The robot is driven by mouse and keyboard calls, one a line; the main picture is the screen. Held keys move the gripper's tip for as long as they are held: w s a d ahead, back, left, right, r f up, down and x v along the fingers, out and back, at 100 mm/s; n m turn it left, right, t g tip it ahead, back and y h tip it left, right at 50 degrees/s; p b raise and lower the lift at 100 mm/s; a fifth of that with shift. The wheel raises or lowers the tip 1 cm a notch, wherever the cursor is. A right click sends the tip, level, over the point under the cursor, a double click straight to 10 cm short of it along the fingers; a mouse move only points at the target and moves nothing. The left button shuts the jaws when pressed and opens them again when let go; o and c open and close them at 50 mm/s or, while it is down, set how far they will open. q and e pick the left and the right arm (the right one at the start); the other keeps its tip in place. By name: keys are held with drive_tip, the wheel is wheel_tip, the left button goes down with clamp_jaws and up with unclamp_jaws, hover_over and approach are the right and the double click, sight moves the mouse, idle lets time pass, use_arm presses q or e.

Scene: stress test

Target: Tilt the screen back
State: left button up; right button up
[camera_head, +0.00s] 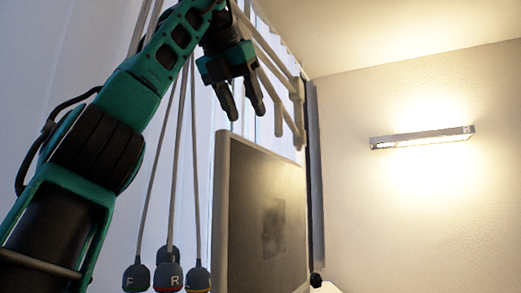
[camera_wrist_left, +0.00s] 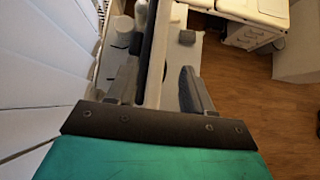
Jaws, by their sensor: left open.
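In the left wrist view the screen (camera_wrist_left: 156,58) shows from above as a narrow strip running between the two open fingers of the left gripper (camera_wrist_left: 158,82). I cannot tell whether either finger touches it. The screen's lower part is cut off in the head view. My right gripper is not in view.
Several cables with lettered end pieces (camera_head: 168,277) hang left of the screen. A pale rail frame (camera_head: 290,95) is close behind my gripper. A lit lamp (camera_head: 422,138) is on the right wall.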

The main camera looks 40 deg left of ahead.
sight(260, 149)
use_arm(q)
drive_tip(key=x, duration=1)
drive_tip(key=shift+w+f, duration=0.15)
clamp_jaws()
